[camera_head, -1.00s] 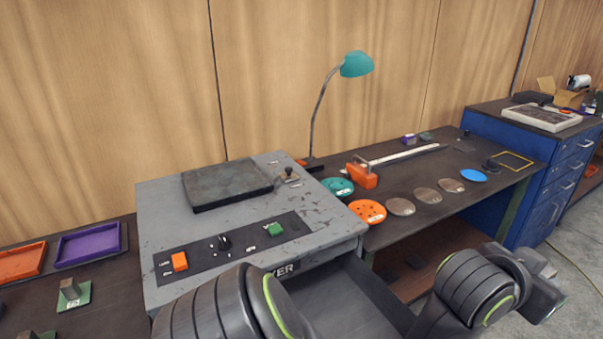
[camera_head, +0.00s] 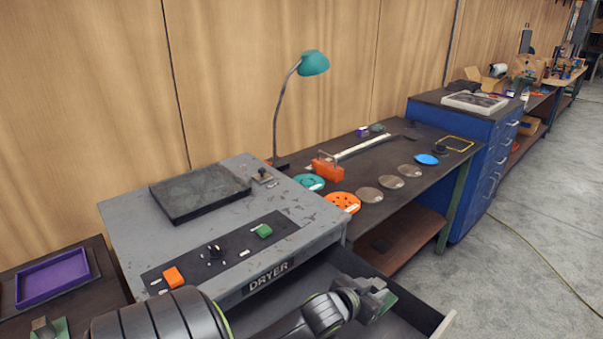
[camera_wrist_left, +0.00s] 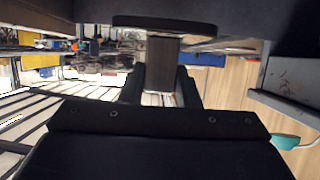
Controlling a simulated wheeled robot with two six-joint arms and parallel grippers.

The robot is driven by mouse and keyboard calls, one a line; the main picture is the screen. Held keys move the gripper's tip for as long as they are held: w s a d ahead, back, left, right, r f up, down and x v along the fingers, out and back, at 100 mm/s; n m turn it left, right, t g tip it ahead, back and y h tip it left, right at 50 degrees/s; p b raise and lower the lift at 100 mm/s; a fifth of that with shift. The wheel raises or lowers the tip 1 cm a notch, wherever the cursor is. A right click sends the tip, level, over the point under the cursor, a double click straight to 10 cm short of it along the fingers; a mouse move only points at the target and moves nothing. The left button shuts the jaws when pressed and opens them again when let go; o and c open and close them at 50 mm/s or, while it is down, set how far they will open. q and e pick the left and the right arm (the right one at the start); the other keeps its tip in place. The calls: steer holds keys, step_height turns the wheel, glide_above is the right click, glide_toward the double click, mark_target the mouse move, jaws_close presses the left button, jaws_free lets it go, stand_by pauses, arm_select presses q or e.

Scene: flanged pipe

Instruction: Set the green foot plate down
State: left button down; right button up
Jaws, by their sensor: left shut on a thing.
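My left gripper (camera_head: 372,290) is shut on the green foot plate (camera_head: 386,305), whose green edge shows beside the fingers in the head view. They are in the air over the open dryer drawer (camera_head: 437,325). In the left wrist view the fingers (camera_wrist_left: 160,88) clasp the grey block (camera_wrist_left: 162,58) of the foot plate, and its flat plate (camera_wrist_left: 165,22) looks dark and nearly edge-on. A similar green plate with a grey block (camera_head: 45,326) stands on the dark table at the lower left. My right gripper is not in view.
The grey dryer (camera_head: 290,215) stands behind my arm. On the bench behind it are an orange disc (camera_head: 342,202), a teal disc (camera_head: 309,182), several round lids and a lamp (camera_head: 314,63). A purple tray (camera_head: 52,276) lies at left.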

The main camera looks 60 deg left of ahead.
arm_select(q)
steer(key=shift+s+a+f, duration=0.85)
steer(key=shift+a+f, duration=0.05)
steer(key=shift+f, duration=0.15)
glide_above(354, 332)
step_height(354, 332, down, 5)
steer(key=shift+f, duration=2.65)
steer(key=shift+f, duration=0.1)
steer(key=c, duration=1.5)
jaws_free()
steer(key=shift+f, duration=0.15)
steer(key=o, duration=0.4)
